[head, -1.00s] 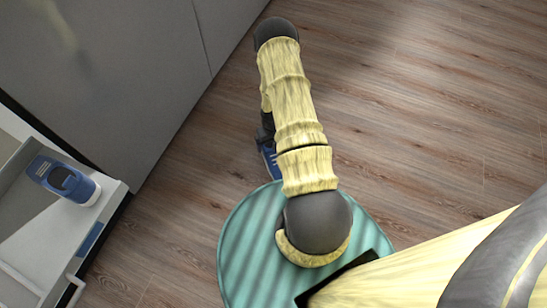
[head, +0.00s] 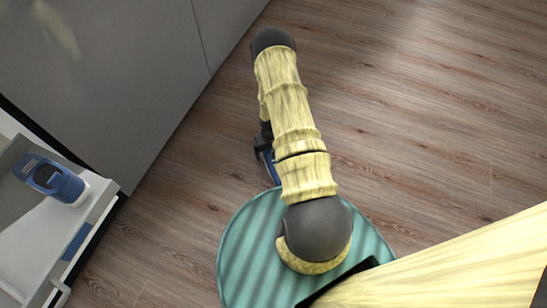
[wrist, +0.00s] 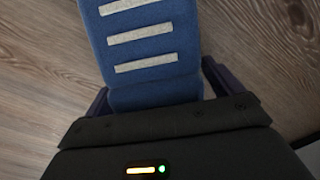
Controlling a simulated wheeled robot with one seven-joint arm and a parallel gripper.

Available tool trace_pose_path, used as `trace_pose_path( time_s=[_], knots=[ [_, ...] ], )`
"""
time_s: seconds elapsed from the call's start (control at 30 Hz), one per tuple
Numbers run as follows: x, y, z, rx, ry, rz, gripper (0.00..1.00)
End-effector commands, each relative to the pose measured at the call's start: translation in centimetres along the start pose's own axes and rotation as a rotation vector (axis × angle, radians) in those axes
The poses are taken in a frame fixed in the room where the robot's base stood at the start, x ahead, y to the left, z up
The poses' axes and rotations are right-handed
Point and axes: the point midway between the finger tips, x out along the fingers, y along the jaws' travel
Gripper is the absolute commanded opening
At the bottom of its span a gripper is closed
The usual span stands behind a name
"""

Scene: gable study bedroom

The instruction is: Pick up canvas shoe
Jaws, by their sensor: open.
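A blue canvas shoe (wrist: 140,45) with pale lace bars fills the upper middle of the wrist view. My gripper (wrist: 157,88) is open, with one dark finger on each side of the shoe; I cannot tell whether either finger touches it. In the head view, only a small blue part of this shoe (head: 270,167) shows beside my arm, low over or on the floor. The rest of it and most of the gripper are hidden by my arm. A second blue shoe (head: 68,187) with a white sole lies in the pale open drawer at the left.
The drawer (head: 92,222) sticks out at the left, beside a tall grey panel (head: 120,80). The wooden floor (head: 420,110) is clear to the right and at the back right.

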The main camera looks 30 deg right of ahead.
Motion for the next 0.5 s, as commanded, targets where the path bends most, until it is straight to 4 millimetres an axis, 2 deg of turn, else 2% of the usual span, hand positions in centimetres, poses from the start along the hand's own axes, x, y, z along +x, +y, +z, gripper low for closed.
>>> trace_pose_path(
  time_s=[0.4,0.43,0.5],
  knots=[
    [-0.10,0.00,-0.01,0.000,0.000,0.000,0.92],
    [-0.10,0.00,-0.01,0.000,0.000,0.000,0.90],
    [-0.10,0.00,-0.01,0.000,0.000,0.000,0.76]
  ],
)
